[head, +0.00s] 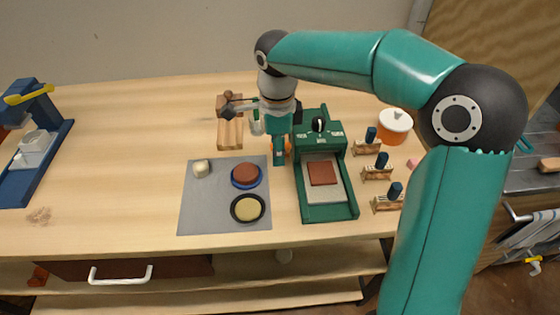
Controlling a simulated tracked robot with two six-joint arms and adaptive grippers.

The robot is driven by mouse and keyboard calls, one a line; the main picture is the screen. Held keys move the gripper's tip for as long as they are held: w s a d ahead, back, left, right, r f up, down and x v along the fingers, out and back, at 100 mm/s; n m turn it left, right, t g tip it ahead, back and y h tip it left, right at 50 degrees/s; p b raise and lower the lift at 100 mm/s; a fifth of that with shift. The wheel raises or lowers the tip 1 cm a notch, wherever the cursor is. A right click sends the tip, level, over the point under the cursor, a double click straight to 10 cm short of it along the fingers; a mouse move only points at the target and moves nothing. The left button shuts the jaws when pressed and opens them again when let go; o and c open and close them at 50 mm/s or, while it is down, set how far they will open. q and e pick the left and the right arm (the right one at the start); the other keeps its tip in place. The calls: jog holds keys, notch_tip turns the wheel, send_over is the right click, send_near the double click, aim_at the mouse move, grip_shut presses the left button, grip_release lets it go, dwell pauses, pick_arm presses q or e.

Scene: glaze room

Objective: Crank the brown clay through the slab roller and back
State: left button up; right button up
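The green slab roller (309,196) stands on the table right of centre. A flat square of brown clay (322,173) lies on its pale bed, on the near side of the roller. A green upright piece with an orange knob (288,147), probably the crank, shows at the roller's left side. My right arm reaches in from the right over the roller. My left gripper is out of view.
A grey mat (209,217) left of the roller holds a pale lump, a blue dish of brown clay and a black dish of yellow clay. Several small wooden racks (377,173) and an orange pot (395,125) stand right. A blue press (45,165) stands far left.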

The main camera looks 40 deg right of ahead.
jog(key=shift+s+a+f+b, duration=0.25)
jog(key=shift+s+f+b, duration=0.2)
jog(key=shift+b, duration=0.2)
jog(key=shift+s+a+f+b, duration=0.25)
jog(key=shift+s+f+b, duration=0.1)
jog(key=shift+f+b, duration=0.25)
jog(key=shift+r, duration=0.15)
jog(key=shift+w+d, duration=0.15)
jog(key=shift+w+d+r+p, duration=0.15)
jog(key=shift+w+p, duration=0.1)
jog(key=shift+p, duration=0.2)
notch_tip(320, 180, up, 7)
jog(key=p, duration=0.5)
jog(key=shift+p, duration=0.4)
